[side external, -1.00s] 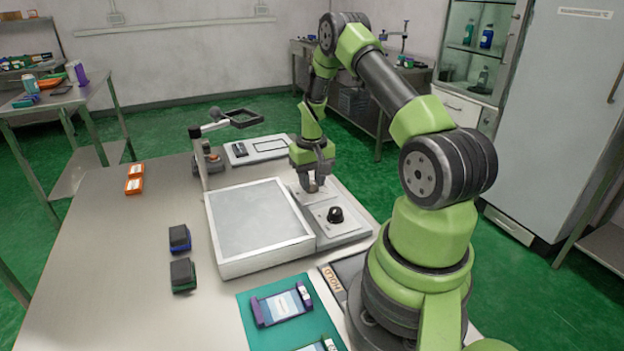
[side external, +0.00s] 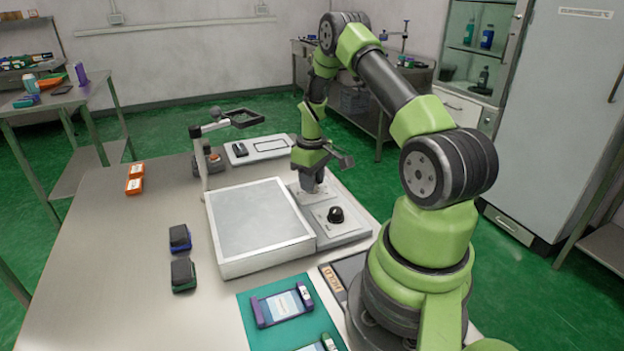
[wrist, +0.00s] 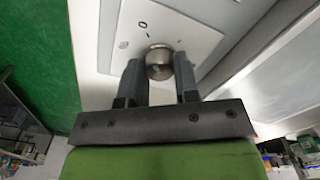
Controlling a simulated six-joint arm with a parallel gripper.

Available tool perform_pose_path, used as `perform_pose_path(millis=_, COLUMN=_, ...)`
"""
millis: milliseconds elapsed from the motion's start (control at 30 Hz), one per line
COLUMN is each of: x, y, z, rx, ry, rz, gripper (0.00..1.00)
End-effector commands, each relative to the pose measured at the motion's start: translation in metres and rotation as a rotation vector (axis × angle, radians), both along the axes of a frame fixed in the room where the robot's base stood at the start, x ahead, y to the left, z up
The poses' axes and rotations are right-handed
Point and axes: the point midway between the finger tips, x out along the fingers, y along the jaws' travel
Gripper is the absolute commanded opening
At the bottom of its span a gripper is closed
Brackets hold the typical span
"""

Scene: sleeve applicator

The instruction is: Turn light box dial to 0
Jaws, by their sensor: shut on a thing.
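The light box (side external: 258,230) is a white frame with a grey panel, lying on the table in the side view. Its control strip (side external: 347,232) runs along the right side and carries a black knob (side external: 336,214) at the near end. My gripper (side external: 309,189) points down at the far end of the strip. In the wrist view, my gripper (wrist: 158,80) has its two fingers on either side of a round metal dial (wrist: 159,58), shut on it. Printed marks, one like a 0, show on the plate (wrist: 170,28) beside the dial. The dial is hidden in the side view.
A jointed stand (side external: 205,160) with a dark frame rises behind the light box. A flat white device (side external: 258,149) lies at the back. Two dark blocks (side external: 181,256) sit left of the box. A teal mat (side external: 290,308) with a purple-ended holder lies in front.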

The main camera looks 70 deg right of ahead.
Motion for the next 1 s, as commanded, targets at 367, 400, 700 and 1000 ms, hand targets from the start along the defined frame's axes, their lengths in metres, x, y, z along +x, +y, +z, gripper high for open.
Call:
perform_pose_path(millis=367, x=0.001, y=-0.001, z=0.001, rx=-0.004, ry=-0.002, rz=0.005, gripper=0.31)
perform_pose_path(millis=400, x=0.001, y=-0.001, z=0.001, rx=-0.004, ry=-0.002, rz=0.005, gripper=0.4)
perform_pose_path(millis=700, x=0.0, y=0.0, z=0.0, rx=-0.001, ry=-0.001, rz=0.004, gripper=0.54)
perform_pose_path(millis=1000, x=0.001, y=-0.001, z=0.037, rx=-0.005, ry=-0.005, rz=0.003, gripper=0.54)
